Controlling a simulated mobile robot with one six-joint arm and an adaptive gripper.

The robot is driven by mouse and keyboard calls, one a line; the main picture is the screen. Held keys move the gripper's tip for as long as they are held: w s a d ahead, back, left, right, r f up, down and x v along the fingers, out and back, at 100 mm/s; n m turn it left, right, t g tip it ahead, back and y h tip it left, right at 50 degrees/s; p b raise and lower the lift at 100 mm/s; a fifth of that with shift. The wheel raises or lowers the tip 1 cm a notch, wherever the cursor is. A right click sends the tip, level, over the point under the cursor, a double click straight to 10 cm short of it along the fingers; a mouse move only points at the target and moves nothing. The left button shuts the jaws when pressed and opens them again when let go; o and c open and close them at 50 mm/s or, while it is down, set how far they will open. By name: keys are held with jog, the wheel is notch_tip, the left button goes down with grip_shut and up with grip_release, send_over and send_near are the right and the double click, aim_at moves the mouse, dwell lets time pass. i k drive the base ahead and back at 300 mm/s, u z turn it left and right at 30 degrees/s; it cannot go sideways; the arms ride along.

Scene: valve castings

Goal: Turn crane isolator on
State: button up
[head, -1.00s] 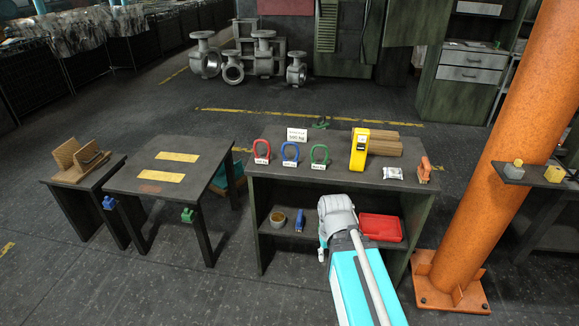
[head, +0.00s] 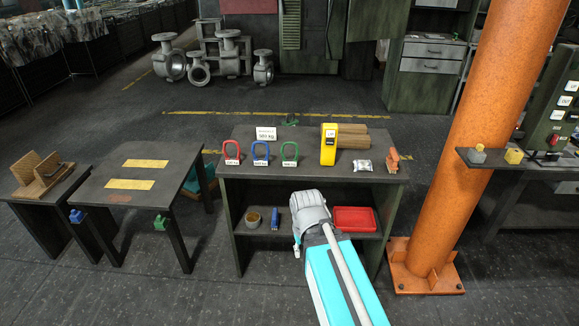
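A grey-green control panel (head: 549,112) with pale buttons and labels stands at the right edge of the head view, behind the orange column. A red knob or switch (head: 553,140) shows low on it; it is too small to tell its position. I cannot tell for sure which part is the crane isolator. My arm reaches up from the bottom centre, and its grey joint is in front of the middle table's shelf.
The orange column (head: 492,140) stands between the middle table (head: 228,184) and the panel. Red, blue and green shackles and a yellow device (head: 328,145) stand on the table. Floor in front is open.

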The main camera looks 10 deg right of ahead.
aim_at(552, 139)
jog(key=z, duration=2.05)
jog(key=i, duration=0.9)
jog(key=z, duration=0.45)
jog(key=i, duration=0.9)
jog(key=u, duration=0.05)
